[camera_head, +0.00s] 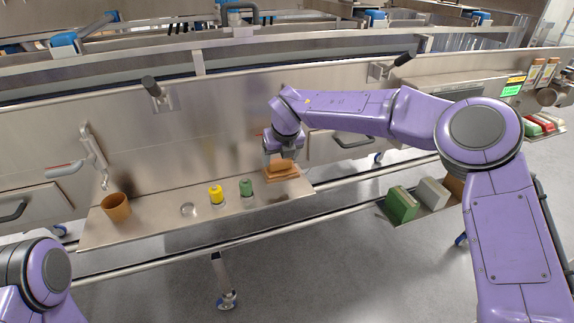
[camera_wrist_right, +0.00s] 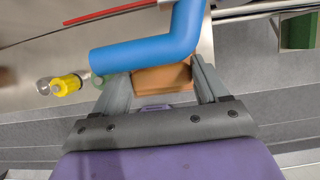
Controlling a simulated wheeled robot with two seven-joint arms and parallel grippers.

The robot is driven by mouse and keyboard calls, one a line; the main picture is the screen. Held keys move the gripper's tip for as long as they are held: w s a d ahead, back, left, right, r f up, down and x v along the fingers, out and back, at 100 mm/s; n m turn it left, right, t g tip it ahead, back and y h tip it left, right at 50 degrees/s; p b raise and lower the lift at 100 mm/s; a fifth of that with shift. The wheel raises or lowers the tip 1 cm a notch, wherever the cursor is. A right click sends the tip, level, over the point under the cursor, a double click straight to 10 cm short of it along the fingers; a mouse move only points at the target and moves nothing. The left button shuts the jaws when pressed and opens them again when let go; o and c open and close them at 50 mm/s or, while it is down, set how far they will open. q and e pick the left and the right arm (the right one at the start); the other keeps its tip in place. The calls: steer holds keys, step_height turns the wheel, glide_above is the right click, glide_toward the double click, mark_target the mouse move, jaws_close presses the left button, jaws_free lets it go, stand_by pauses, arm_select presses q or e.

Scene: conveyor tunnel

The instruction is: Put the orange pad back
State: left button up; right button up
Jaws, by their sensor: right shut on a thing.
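The orange pad (camera_head: 279,165) is at the right end of the steel shelf, on the left side of the conveyor's open space, with an orange-brown edge showing beneath it. My right gripper (camera_head: 279,150) reaches down over it and is shut on it. In the right wrist view the orange pad (camera_wrist_right: 163,78) sits between the two fingers of my right gripper (camera_wrist_right: 160,82), partly hidden by a blue bent bar. I cannot tell whether the pad touches the shelf. My left arm shows at the lower left, but its gripper is out of view.
The steel shelf (camera_head: 150,222) also bears a brown cup (camera_head: 116,207), a clear glass, a yellow item (camera_head: 216,194) and a green item (camera_head: 246,187). A lower tray at the right holds a green block (camera_head: 400,205), a white block (camera_head: 432,192) and a brown block (camera_head: 455,187).

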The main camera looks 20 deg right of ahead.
mark_target(286, 169)
steer(key=d+f, duration=0.1)
steer(key=w+d+f+p, duration=0.1)
steer(key=f, duration=0.1)
steer(key=shift+w+d, duration=0.1)
steer(key=shift+d, duration=0.05)
step_height(286, 169, down, 3)
steer(key=o, duration=0.9)
steer(key=shift+c, duration=0.2)
steer(key=o, duration=0.4)
